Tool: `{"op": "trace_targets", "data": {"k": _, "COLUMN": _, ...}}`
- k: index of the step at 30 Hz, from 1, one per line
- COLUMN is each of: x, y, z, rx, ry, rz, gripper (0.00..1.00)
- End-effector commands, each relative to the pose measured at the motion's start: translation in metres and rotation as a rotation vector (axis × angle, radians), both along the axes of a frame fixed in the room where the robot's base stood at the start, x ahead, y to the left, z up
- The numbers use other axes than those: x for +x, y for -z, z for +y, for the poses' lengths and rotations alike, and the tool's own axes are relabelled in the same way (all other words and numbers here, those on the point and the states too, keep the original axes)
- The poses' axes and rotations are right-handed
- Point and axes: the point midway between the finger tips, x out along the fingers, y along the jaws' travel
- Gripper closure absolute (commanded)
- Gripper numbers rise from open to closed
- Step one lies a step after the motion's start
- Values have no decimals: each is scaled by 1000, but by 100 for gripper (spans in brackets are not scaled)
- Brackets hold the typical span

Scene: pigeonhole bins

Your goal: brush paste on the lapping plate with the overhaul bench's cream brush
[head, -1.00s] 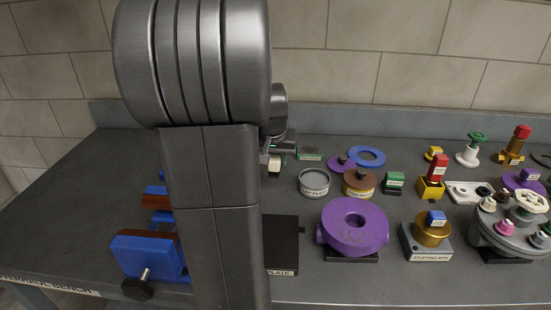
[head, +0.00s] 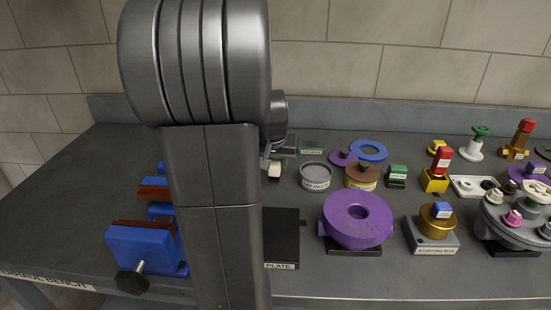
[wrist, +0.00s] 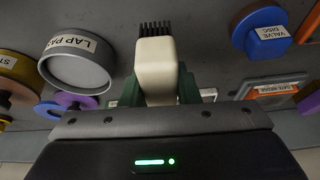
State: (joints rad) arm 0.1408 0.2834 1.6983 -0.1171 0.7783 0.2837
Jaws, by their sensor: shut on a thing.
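My gripper (wrist: 158,88) is shut on the cream brush (wrist: 156,66), with green fingers on both sides of its cream handle. The brush's dark bristles (wrist: 156,28) point away from the gripper. In the head view the cream brush (head: 274,169) shows small, left of the grey lap paste tin (head: 315,177) and apart from it. That tin also shows left of the brush in the wrist view (wrist: 78,68). The black lapping plate (head: 283,236) lies on the bench nearer the front, partly hidden behind my arm. I cannot tell whether the bristles carry paste.
A blue vise (head: 145,250) stands at the left, partly hidden by my arm. A purple ring-shaped body (head: 357,219) stands right of the plate. A brown tin (head: 361,178) is beside the paste tin. The stuffing box (head: 432,236) and several fittings crowd the right.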

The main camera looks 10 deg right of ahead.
Motion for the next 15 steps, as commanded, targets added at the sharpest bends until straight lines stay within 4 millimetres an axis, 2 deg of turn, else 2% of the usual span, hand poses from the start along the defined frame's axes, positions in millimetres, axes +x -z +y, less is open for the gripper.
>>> {"op": "trace_targets", "data": {"k": 15, "x": 0, "y": 34, "z": 0, "rx": 0, "ry": 0, "rz": 1, "gripper": 98}}
